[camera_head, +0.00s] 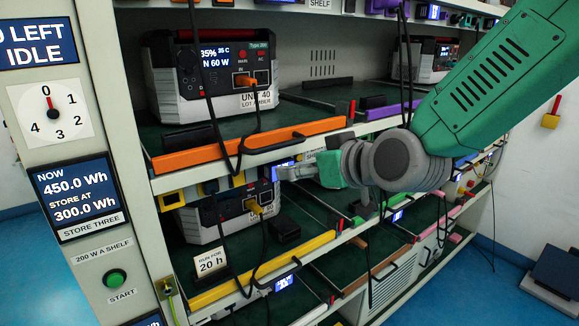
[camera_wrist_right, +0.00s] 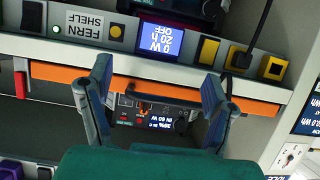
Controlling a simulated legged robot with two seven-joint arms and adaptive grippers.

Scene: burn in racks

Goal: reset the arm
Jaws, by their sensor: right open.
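My right arm (camera_head: 490,85) comes in from the upper right in the head view, green with a grey wrist. Its gripper (camera_head: 303,160) is at the rack front, near the shelf strip below the orange-edged shelf. Behind the fingers, upside down, are the orange shelf edge (camera_wrist_right: 65,76) and a lit display (camera_wrist_right: 160,40). My left gripper is not in view.
A power unit (camera_head: 215,80) stands on the orange-edged shelf, another (camera_head: 225,212) on the yellow-edged shelf below. Black cables (camera_head: 208,110) hang before the rack. A control column (camera_head: 75,170) with dial and displays is at left.

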